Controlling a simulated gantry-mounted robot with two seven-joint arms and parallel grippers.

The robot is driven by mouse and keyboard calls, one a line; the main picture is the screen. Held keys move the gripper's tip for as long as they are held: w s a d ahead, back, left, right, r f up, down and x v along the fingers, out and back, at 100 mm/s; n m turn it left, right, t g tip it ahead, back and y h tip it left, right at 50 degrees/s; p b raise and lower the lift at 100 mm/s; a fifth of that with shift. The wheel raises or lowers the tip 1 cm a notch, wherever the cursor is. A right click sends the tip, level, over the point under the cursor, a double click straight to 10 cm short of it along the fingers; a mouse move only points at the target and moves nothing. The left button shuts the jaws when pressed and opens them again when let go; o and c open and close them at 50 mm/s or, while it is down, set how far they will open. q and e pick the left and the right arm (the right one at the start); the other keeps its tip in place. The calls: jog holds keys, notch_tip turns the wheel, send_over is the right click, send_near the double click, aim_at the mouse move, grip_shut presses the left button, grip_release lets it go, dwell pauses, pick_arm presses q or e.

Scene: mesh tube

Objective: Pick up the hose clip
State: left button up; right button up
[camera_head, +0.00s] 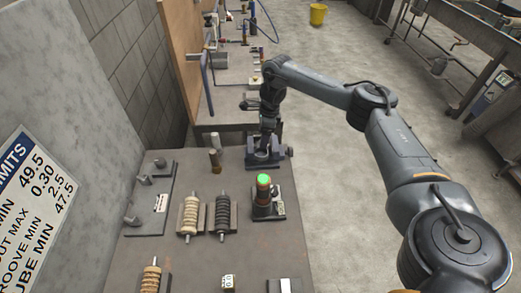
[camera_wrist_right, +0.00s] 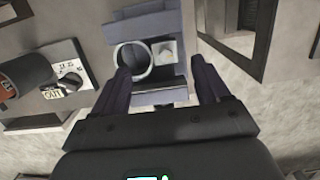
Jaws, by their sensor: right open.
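In the right wrist view, a round metal ring (camera_wrist_right: 122,60), which may be the hose clip, sits on a blue-grey fixture (camera_wrist_right: 165,22). Nothing is held between the fingers. In the head view the fixture (camera_head: 262,160) stands at the bench's far right edge, and my right gripper, at the end of the arm above it, is mostly hidden. My left gripper is not in view.
A device with a green top (camera_head: 264,182) stands just in front of the fixture on the bench (camera_head: 185,258). Several ribbed spools (camera_head: 222,214) lie in cradles further left. A grey plate with fittings (camera_head: 152,200) lies by the wall panel (camera_head: 60,130).

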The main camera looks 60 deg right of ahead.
jog(key=shift+w+f, duration=0.2)
jog(key=shift+f, duration=1.1)
jog(key=shift+w+f, duration=0.2)
jog(key=shift+f, duration=1.05)
jog(key=c, duration=1.2)
jog(key=shift+c, duration=0.4)
jog(key=shift+r, duration=0.15)
